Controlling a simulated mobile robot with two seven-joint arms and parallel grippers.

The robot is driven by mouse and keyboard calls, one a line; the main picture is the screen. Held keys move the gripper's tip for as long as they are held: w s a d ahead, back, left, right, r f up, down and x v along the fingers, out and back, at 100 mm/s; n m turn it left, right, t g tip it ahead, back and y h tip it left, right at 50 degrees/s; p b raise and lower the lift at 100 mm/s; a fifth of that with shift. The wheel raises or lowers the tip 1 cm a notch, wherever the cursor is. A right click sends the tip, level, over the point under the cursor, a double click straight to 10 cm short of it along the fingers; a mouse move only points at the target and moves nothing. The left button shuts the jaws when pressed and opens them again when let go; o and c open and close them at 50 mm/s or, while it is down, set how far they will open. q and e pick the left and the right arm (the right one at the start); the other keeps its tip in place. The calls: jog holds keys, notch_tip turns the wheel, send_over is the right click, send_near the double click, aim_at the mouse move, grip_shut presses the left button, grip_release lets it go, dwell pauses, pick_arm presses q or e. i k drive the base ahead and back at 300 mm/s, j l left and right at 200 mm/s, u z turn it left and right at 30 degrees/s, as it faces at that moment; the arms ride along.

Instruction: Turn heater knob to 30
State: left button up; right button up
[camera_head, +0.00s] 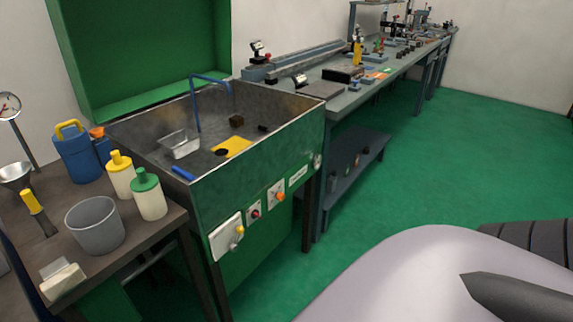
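A green-fronted wash tank (262,150) stands left of centre. Its front carries several controls. A small red button (255,212) is to the right of that plate. An orange knob (279,197) sits on a pale plate further right. I cannot tell which knob is the heater knob, and any scale marks are too small to read. Neither of my grippers can be made out. Pale and dark parts of my own body fill the lower right.
A brown table (150,235) on the left holds a grey bucket (95,225), two capped bottles and a blue can (77,155). A long workbench (345,100) with tools runs to the back. The green floor (440,170) right of the tank is clear.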

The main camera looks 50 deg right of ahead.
aim_at(281, 196)
jog(key=i+l, duration=0.1)
jog(key=l, duration=0.9)
jog(key=i+l, duration=0.15)
jog(key=l, duration=0.4)
jog(key=j+u, duration=0.05)
